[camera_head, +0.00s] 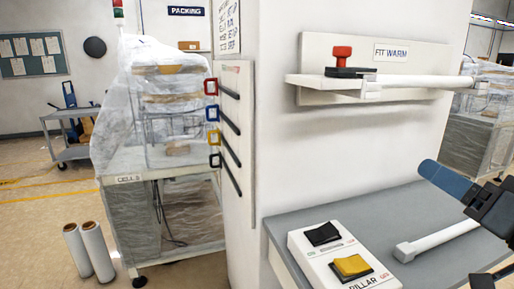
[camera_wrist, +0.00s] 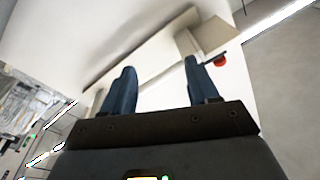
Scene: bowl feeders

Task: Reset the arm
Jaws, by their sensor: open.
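My gripper (camera_wrist: 159,65) shows in the wrist view with its two blue fingers apart and nothing between them. Beyond the fingers is a white wall shelf. In the head view one blue finger of my gripper (camera_head: 449,182) and part of its dark body show at the right edge, above the grey counter (camera_head: 385,205) and below the wall shelf. The rest of my arm is mostly out of the picture.
The white shelf (camera_head: 330,82) carries a red knob (camera_head: 342,52) on a black base and a long white bar (camera_head: 425,81). On the counter are a switch box (camera_head: 318,255) with black and yellow rockers and a white bar (camera_head: 437,240). A wrapped cart (camera_head: 125,165) stands left.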

